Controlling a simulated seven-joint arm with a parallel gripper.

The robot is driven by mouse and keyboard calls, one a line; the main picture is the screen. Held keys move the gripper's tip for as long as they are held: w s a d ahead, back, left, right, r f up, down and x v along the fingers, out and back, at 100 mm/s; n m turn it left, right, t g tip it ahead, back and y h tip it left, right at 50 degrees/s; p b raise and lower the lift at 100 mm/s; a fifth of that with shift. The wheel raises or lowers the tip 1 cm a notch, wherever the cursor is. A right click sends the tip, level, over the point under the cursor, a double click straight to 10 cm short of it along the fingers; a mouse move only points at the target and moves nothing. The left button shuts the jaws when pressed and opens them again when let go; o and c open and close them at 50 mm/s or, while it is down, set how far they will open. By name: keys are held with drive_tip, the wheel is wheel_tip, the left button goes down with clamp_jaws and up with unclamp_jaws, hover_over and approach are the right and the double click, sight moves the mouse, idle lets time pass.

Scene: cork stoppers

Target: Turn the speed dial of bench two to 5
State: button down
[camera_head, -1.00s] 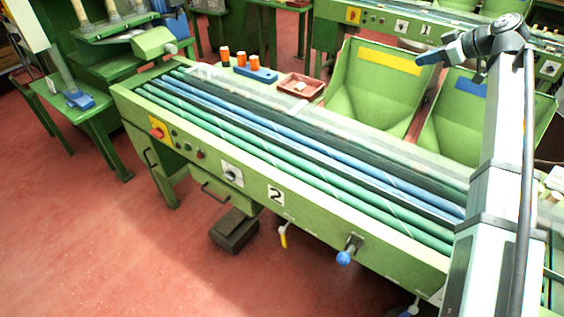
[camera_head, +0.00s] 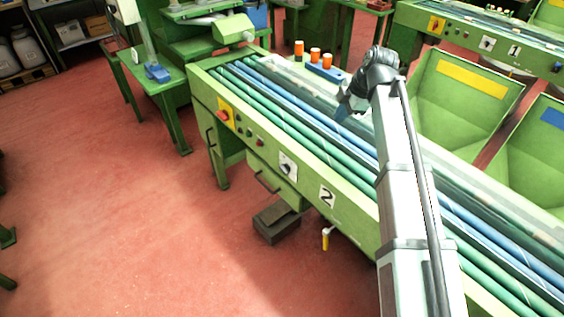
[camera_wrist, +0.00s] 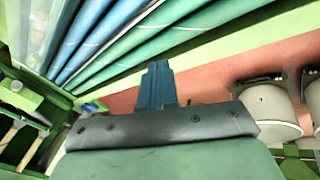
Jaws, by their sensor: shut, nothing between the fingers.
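The speed dial (camera_head: 287,167) of bench two is a dark round knob on a white plate. It sits on the bench's green front panel, left of the white "2" label (camera_head: 327,196). The dial's setting is too small to read. My gripper (camera_head: 341,112) hangs above the bench's rollers, up and to the right of the dial, and apart from it. In the wrist view its blue fingers (camera_wrist: 157,85) are together and empty. The dial does not show in the wrist view.
Blue and green rollers (camera_head: 300,112) run along the bench top. A red switch on a yellow plate (camera_head: 225,115) and small buttons are left of the dial. A yellow-handled valve (camera_head: 326,239) hangs below the panel. Red floor (camera_head: 130,220) lies clear in front.

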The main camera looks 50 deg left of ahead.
sight(280, 167)
drive_tip(key=s+a+f+n+h, duration=0.1)
drive_tip(key=s+a+f+n, duration=0.2)
drive_tip(key=s, duration=0.4)
drive_tip(key=s+a+f+n+h, duration=0.1)
drive_tip(key=s+a+f+n, duration=0.1)
drive_tip(key=s+a, duration=0.35)
drive_tip(key=shift+t, duration=0.3)
drive_tip(key=x, duration=0.4)
drive_tip(key=s+d+x, duration=0.1)
drive_tip(key=x, duration=0.8)
drive_tip(key=shift+s+d+f, duration=0.25)
drive_tip(key=shift+f, duration=0.2)
drive_tip(key=shift+a+f+h, duration=0.35)
drive_tip(key=shift+a+h, duration=0.05)
drive_tip(key=shift+h, duration=0.3)
drive_tip(key=shift+f, duration=0.2)
